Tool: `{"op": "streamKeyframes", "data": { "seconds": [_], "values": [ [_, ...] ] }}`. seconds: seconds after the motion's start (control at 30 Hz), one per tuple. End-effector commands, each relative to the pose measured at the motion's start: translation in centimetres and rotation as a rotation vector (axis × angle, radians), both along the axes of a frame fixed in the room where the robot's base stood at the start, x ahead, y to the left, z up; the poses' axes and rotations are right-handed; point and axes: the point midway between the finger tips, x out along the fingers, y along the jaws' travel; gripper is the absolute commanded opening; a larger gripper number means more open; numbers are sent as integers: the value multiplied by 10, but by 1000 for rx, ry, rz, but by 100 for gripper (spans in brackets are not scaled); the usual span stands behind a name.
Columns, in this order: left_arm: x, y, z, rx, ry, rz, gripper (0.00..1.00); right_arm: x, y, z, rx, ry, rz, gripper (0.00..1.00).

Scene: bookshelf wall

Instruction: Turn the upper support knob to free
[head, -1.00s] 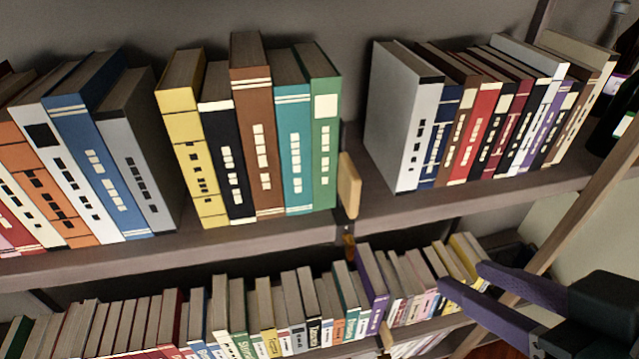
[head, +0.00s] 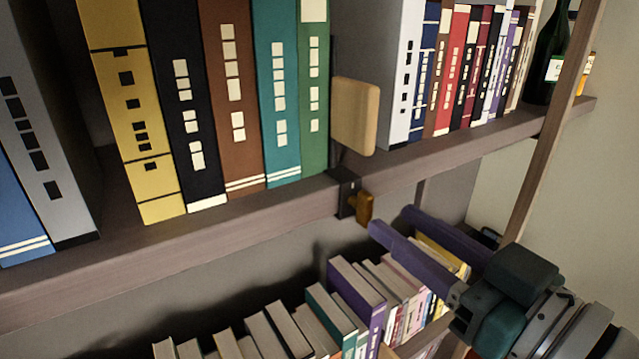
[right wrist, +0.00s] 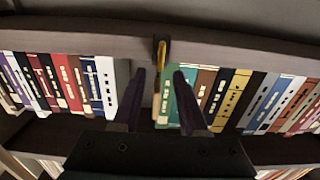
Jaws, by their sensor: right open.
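The upper support knob (head: 364,208) is a small orange-yellow handle on a black bracket (head: 345,192) at the front edge of the upper shelf (head: 270,218). A pale wooden block (head: 355,115) stands above it, beside the green book. My right gripper (head: 389,220) is open and empty, with its purple fingers pointing toward the knob from the lower right. In the right wrist view the knob (right wrist: 161,54) appears beyond and between the two fingertips (right wrist: 159,76). I cannot see contact. My left gripper is out of view.
Upright books fill the upper shelf on both sides of the block, including a green book (head: 313,90) and a white book (head: 402,75). Smaller books, one purple (head: 357,298), stand on the shelf below. A wooden post (head: 553,125) and a dark bottle (head: 548,55) are at right.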

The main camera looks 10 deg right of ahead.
Motion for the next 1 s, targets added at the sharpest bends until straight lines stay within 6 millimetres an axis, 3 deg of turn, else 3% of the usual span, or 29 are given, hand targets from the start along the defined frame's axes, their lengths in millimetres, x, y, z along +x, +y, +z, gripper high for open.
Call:
{"op": "streamKeyframes", "data": {
  "seconds": [0.1,0.3,0.67,1.0],
  "values": [
    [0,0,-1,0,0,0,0,21,7,1,1,-3,-1,42],
    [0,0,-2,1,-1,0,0,41,15,0,0,0,-1,42],
    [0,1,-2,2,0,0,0,45,17,-1,0,1,0,41],
    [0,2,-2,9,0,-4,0,45,16,-1,-1,1,0,3]
  ]
}}
